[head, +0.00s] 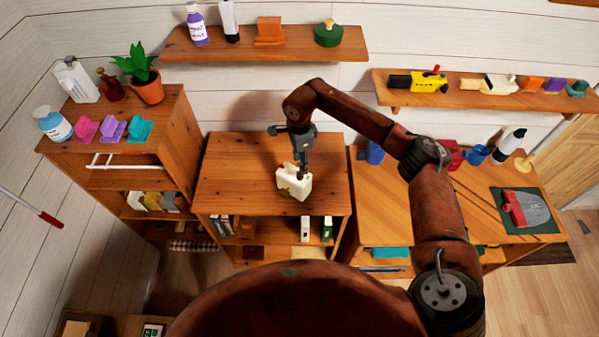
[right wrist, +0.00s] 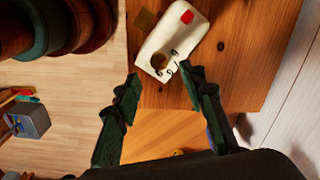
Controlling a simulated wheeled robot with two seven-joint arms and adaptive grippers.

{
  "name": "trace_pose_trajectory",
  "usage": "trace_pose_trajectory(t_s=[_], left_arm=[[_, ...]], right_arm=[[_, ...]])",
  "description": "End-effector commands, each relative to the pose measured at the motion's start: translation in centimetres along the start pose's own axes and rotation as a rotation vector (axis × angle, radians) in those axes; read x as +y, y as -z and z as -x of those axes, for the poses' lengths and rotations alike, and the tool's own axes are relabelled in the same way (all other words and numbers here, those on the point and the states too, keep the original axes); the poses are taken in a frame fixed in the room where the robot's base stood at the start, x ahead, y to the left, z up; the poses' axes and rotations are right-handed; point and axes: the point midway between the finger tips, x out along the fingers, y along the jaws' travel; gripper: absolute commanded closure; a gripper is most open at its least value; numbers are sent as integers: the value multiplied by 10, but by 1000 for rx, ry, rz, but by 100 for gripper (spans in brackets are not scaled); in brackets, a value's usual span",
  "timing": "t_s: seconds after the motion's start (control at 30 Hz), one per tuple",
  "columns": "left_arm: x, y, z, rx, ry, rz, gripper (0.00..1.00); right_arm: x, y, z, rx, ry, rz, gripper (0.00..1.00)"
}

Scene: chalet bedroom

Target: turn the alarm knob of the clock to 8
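The clock (head: 294,182) is a cream box on the middle wooden cabinet, below my right gripper (head: 302,168) in the head view. In the right wrist view the clock (right wrist: 180,35) shows a cream face with a red part near its far end. A round brownish knob (right wrist: 159,61) with small dark marks beside it sits at the near end. My right gripper (right wrist: 161,78) is open there, its two dark green fingers apart on either side of the knob end. Whether a fingertip touches the clock cannot be told. The numbers are too small to read. My left gripper is not in view.
The cabinet top (head: 238,165) around the clock is bare. A left cabinet (head: 172,115) holds a plant and bottles. A right desk (head: 385,205) carries cups and a green mat (head: 540,222). Two wall shelves (head: 265,48) with small objects hang behind.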

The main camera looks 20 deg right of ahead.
Motion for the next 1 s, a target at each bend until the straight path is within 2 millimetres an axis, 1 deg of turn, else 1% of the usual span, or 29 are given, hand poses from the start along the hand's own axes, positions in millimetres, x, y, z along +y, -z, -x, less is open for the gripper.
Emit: trace_pose_trajectory(t_s=[0.03,0.2,0.4,0.53,0.77,1.0], left_arm=[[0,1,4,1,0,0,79],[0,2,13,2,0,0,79],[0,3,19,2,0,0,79],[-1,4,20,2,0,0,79],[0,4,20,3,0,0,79],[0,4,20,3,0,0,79]], right_arm=[[2,-1,-8,-2,-4,0,62],[2,-2,-34,-5,-4,0,62],[1,-2,-59,-6,-2,0,62],[1,-3,-65,-7,0,1,62],[1,-2,-66,-7,0,1,62],[1,-2,-66,-7,0,0,77]])
